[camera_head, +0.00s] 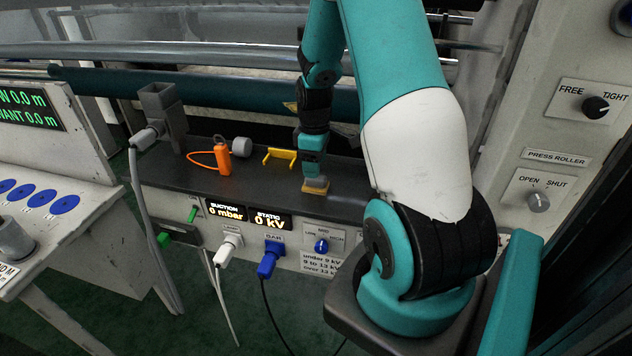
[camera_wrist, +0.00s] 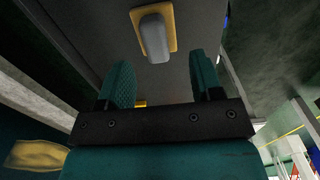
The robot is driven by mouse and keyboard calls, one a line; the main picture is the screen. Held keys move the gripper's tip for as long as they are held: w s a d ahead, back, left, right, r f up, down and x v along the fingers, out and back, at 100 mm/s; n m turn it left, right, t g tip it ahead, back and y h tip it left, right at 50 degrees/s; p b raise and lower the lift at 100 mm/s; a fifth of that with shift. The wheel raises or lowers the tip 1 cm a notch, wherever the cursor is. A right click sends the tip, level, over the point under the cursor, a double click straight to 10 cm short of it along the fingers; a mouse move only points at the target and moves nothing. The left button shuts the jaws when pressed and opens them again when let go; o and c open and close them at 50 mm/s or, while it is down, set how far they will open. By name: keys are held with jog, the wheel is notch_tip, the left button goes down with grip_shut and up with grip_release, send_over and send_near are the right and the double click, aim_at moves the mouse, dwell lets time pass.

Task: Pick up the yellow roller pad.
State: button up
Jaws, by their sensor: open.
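The yellow roller pad (camera_head: 315,189) lies on the dark shelf, a flat yellow plate with a rounded grey grip on top. In the wrist view the pad (camera_wrist: 172,14) shows beyond my fingertips, its grey grip roughly in line with the gap between them. My gripper (camera_wrist: 163,76) is open, its two teal fingers apart with nothing between them. In the head view my gripper (camera_head: 313,166) is just above the pad, pointing down. Its fingers are small there, and I cannot tell the exact gap to the grip.
A yellow bracket (camera_head: 280,154), an orange tagged item (camera_head: 223,158), a grey cylinder (camera_head: 241,146) and a grey post (camera_head: 163,118) stand on the shelf to the left. Plugs, cables and displays line the shelf's front face. A dark teal roller (camera_head: 220,92) runs behind.

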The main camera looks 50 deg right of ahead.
jog(key=shift+d+f+p, duration=0.15)
jog(key=shift+f+p, duration=0.2)
jog(key=shift+f, duration=1.05)
jog(key=shift+d+f+p, duration=0.1)
jog(key=shift+f+p, duration=0.2)
jog(key=shift+f, duration=1.05)
jog(key=c, duration=0.6)
jog(key=shift+r, duration=0.1)
notch_tip(320, 180, up, 20)
jog(key=shift+b, duration=0.75)
jog(key=shift+o, duration=0.5)
